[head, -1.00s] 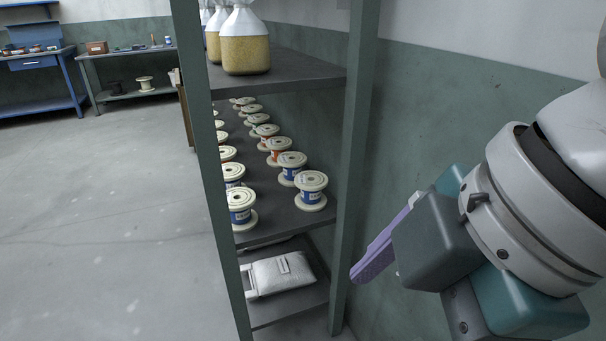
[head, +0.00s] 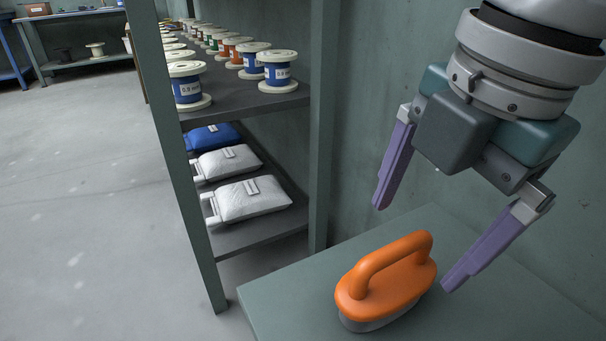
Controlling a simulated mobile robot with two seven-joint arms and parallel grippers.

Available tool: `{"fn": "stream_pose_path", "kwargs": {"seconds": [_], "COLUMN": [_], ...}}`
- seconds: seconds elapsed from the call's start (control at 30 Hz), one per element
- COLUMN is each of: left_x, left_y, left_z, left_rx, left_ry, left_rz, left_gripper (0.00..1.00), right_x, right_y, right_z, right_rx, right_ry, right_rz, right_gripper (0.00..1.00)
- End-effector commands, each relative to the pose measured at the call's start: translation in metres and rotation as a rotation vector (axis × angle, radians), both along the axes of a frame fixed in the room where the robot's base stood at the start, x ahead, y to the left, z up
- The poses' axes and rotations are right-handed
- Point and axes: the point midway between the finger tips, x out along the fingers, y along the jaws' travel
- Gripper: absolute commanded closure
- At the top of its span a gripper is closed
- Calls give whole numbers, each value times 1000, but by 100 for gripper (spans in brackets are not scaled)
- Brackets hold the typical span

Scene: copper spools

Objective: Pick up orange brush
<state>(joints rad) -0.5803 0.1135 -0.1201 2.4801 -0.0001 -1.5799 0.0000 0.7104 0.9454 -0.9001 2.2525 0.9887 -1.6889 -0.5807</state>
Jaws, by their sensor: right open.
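The orange brush (head: 387,279) has an arched handle and a grey underside. It rests upright on a grey-green tabletop (head: 290,296) at the lower middle of the head view. My right gripper (head: 412,247) comes in from the upper right, with its two purple fingers spread wide. It is empty and hangs above and behind the brush, apart from it as far as I can tell. The right finger's tip shows close beside the brush's right end in the picture. My left gripper is not in view.
A dark metal shelf rack (head: 319,130) stands left of the table, close to it. It holds several wire spools (head: 279,71) above and white bags (head: 248,199) and a blue bag (head: 212,137) below. A wall is behind the table. Open floor (head: 80,200) lies to the left.

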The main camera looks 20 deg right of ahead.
Motion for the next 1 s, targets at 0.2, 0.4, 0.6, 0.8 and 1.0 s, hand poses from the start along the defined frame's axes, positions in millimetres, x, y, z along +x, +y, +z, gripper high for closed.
{"fn": "stream_pose_path", "kwargs": {"seconds": [0.2,0.4,0.6,0.8,1.0], "left_x": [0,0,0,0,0], "left_y": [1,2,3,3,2], "left_z": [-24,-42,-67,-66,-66], "left_rx": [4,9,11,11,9], "left_ry": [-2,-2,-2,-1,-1], "left_rz": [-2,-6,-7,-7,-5], "left_gripper": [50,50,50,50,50], "right_x": [6,9,14,16,16], "right_y": [1,-1,-3,-3,-3], "right_z": [-35,-54,-83,-83,-83], "right_rx": [1,1,0,0,0], "right_ry": [0,-1,-1,-2,-1], "right_rz": [-1,-2,-1,0,0], "right_gripper": [0,0,0,0,15]}}
